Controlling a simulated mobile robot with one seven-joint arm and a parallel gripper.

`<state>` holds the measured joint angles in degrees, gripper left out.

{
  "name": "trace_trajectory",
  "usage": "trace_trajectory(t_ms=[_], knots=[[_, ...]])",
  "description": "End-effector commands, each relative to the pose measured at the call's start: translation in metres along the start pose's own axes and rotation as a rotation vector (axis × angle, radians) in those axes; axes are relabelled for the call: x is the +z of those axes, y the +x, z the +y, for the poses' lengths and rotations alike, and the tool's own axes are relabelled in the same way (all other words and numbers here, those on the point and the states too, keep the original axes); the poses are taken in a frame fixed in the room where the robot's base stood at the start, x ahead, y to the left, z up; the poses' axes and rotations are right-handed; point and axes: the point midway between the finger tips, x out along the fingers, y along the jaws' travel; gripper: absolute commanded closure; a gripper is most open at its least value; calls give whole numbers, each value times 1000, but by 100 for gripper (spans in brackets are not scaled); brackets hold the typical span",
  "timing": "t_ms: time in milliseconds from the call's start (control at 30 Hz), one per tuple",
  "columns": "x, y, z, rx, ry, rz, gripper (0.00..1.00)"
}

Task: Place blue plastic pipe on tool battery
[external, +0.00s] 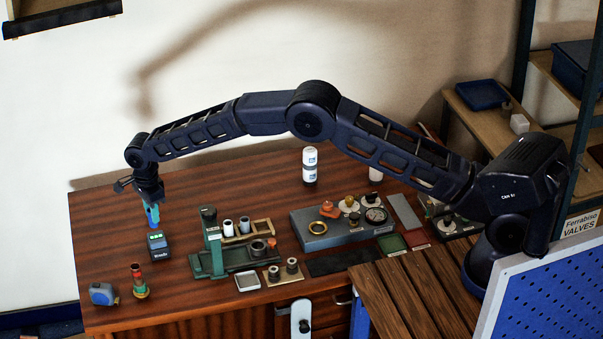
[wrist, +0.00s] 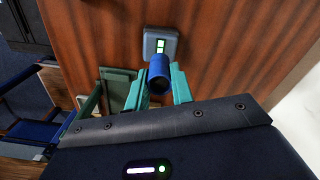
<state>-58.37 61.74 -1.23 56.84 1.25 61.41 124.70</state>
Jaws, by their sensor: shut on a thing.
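The blue plastic pipe (wrist: 159,75) is held upright between the teal fingers of my gripper (wrist: 158,88) in the wrist view. In the external view my gripper (external: 152,206) points down with the pipe (external: 153,217) between its fingers. The tool battery (external: 158,244) is a small dark block with green marks on top, standing on the wooden bench just below the pipe. It also shows in the wrist view (wrist: 160,40) as a grey block just beyond the pipe's end. Whether the pipe touches the battery cannot be told.
A green press-like fixture (external: 212,245) stands right of the battery. A blue tape measure (external: 102,294) and a red-and-green fitting (external: 138,281) are in front. The bench (external: 105,225) is clear left of the battery.

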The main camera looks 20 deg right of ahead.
Motion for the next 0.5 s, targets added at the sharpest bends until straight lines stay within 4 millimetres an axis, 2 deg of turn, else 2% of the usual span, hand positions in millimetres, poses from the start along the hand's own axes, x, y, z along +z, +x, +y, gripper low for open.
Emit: trace_trajectory(t_ms=[133,333,500], knots=[[0,10,0,1,0,0,98],[0,37,0,1,0,0,98],[0,43,0,0,-1,0,98]])
